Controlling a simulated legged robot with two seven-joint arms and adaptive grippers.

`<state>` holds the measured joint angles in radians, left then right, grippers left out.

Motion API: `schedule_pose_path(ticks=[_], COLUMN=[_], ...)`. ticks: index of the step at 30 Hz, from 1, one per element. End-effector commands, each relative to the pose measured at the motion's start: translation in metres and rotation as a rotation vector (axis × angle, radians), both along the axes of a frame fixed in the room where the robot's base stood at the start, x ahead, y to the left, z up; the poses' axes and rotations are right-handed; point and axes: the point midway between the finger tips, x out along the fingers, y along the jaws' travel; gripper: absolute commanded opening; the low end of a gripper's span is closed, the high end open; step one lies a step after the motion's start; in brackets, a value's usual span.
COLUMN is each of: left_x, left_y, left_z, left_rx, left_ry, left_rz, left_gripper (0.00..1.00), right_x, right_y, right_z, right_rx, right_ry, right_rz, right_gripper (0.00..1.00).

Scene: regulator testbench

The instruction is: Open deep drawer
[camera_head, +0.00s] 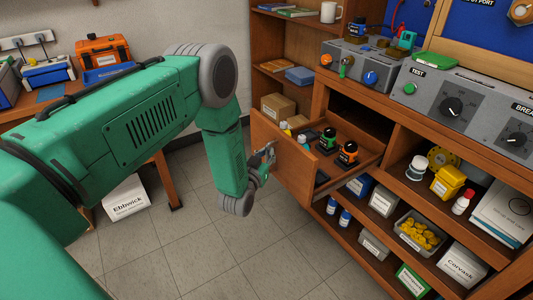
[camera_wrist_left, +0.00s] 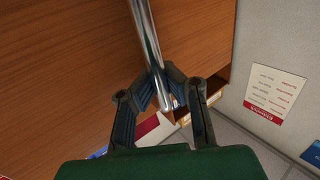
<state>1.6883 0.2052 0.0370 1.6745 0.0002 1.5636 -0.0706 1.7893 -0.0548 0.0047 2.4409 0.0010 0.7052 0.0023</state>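The deep wooden drawer (camera_head: 285,163) stands pulled out of the bench, its contents visible from above. My left gripper (camera_head: 263,160) is at the outer face of the drawer front, by its handle. In the left wrist view, a shiny metal bar handle (camera_wrist_left: 146,32) runs along the brown drawer front (camera_wrist_left: 65,65). The fingers of my left gripper (camera_wrist_left: 163,85) close in on the bar from both sides near its end, and appear shut on it. My right gripper is in neither view.
Inside the drawer are orange-and-black items (camera_head: 347,154) and small bottles. Shelves to the right hold a yellow container (camera_head: 447,182) and a bin of yellow parts (camera_head: 418,233). A white box (camera_head: 125,198) is on the floor at left. The tiled floor (camera_head: 220,258) before the drawer is clear.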

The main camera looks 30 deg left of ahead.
Motion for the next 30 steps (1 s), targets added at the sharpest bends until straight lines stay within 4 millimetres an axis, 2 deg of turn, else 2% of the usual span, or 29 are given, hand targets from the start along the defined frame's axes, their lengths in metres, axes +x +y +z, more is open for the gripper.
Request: schedule_pose_path(ticks=[6,7,9,10,20,23,30], left_x=[0.000,-0.001,-0.001,-0.001,-0.005,-0.016,-0.066], left_y=[-0.004,-0.004,-0.003,-0.003,0.000,-0.002,-0.013], left_z=[-0.001,-0.001,-0.001,-0.001,-0.002,-0.003,-0.003], left_rx=[-0.003,-0.003,-0.003,-0.003,-0.006,-0.006,-0.006], left_ry=[0.001,0.001,0.001,0.001,0.002,0.004,0.006], left_rz=[-0.010,-0.010,-0.009,-0.009,-0.006,-0.005,-0.006], left_gripper=[0.00,0.05,0.30,0.33,0.33,0.33,0.33], right_x=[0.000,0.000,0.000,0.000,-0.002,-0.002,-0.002], right_y=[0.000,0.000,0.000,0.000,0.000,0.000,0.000], right_z=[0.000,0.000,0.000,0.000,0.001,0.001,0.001], right_rx=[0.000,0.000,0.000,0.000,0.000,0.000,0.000], right_ry=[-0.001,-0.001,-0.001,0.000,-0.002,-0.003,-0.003], right_rz=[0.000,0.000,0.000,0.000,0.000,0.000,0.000], right_gripper=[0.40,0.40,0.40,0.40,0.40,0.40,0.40])
